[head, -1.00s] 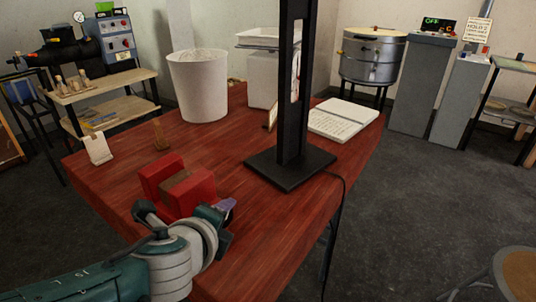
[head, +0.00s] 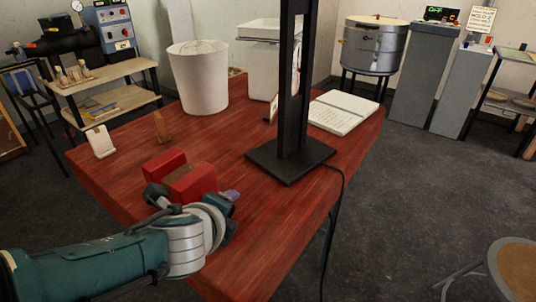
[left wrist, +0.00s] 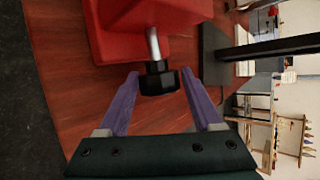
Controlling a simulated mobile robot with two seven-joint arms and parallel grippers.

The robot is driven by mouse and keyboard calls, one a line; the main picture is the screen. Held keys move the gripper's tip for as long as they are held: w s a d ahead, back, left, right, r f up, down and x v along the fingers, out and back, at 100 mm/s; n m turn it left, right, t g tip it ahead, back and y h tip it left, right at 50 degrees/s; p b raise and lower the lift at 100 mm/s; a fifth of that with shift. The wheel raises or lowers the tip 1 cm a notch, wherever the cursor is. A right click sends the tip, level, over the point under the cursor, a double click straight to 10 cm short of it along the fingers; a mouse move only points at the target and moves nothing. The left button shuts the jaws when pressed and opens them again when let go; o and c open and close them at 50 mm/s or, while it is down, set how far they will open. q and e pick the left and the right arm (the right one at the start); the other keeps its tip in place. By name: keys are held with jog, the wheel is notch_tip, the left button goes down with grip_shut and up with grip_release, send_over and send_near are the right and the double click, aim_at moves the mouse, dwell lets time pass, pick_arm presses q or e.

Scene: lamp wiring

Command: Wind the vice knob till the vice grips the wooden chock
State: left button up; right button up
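The red vice (head: 196,185) sits on the red-brown table near its front left edge. The wooden chock (head: 181,173) shows as a brown strip between the two red jaws; whether they press on it is not clear. My left gripper (head: 232,197) is at the near side of the vice, partly hidden by my wrist. In the left wrist view, the black vice knob (left wrist: 159,78) on its metal screw is between the tips of the purple fingers (left wrist: 160,77). My right gripper is not in view.
A black post on a square base (head: 290,160) stands right of the vice, with a cable trailing off the table. A stool (head: 520,268) stands at right.

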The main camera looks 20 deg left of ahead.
pick_arm(q)
jog(key=p+v, duration=0.7)
jog(key=v, duration=0.3)
jog(key=shift+p, duration=0.35)
jog(key=shift+o, duration=0.3)
